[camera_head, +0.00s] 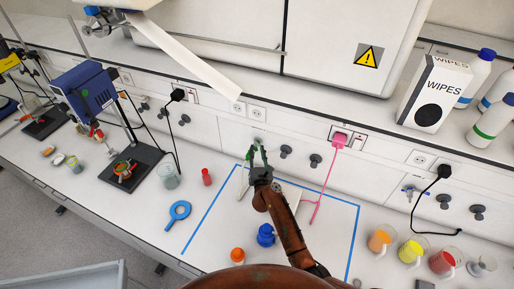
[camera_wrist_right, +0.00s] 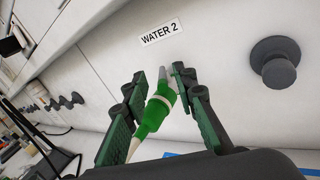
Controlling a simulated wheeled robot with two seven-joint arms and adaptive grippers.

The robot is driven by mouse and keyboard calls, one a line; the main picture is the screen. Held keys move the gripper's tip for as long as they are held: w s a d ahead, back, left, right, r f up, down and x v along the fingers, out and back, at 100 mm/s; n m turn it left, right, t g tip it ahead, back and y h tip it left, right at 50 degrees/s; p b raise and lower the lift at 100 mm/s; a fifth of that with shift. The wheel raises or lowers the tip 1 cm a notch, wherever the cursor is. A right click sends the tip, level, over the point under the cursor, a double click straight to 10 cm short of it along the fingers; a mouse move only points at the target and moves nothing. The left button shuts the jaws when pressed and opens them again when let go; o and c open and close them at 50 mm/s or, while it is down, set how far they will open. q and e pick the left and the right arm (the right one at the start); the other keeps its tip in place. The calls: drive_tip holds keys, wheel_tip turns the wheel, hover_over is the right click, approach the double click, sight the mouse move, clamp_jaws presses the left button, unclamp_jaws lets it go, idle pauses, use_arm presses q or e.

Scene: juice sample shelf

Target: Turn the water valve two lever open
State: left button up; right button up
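The water valve two (camera_wrist_right: 155,112) shows in the right wrist view as a green body with a grey tip and a pale tube or spout running down-left. The label WATER 2 (camera_wrist_right: 161,34) is on the white panel above it. My right gripper (camera_wrist_right: 166,82) is open, with one green-padded finger on each side of the valve; I cannot tell whether either finger touches it. In the head view my right gripper (camera_head: 257,152) reaches up to the panel and largely hides the valve. The lever cannot be told apart clearly. My left gripper is not in view.
Dark knobs (camera_head: 286,151) stick out beside the valve; one (camera_wrist_right: 276,62) is close on the right. A blue bottle (camera_head: 266,235), an orange-capped item (camera_head: 238,255) and a blue ring (camera_head: 178,214) are on the bench.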

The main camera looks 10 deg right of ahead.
sight(256, 146)
drive_tip(key=w, duration=0.2)
drive_tip(key=w+f, duration=0.1)
drive_tip(key=w, duration=0.1)
drive_tip(key=shift+f, duration=0.15)
drive_tip(key=shift+w+f, duration=0.3)
drive_tip(key=shift+w, duration=0.15)
drive_tip(key=shift+s+d+r, duration=0.1)
drive_tip(key=shift+s+r, duration=0.4)
drive_tip(key=shift+s, duration=0.15)
drive_tip(key=shift+c, duration=0.7)
drive_tip(key=shift+w+f, duration=0.3)
drive_tip(key=shift+w, duration=0.1)
drive_tip(key=c, duration=0.3)
drive_tip(key=shift+c, duration=0.8)
drive_tip(key=shift+s+r, duration=0.1)
drive_tip(key=shift+s, duration=0.05)
clamp_jaws()
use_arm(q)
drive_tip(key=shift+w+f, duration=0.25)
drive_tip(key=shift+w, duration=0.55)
use_arm(e)
drive_tip(key=shift+r, duration=0.1)
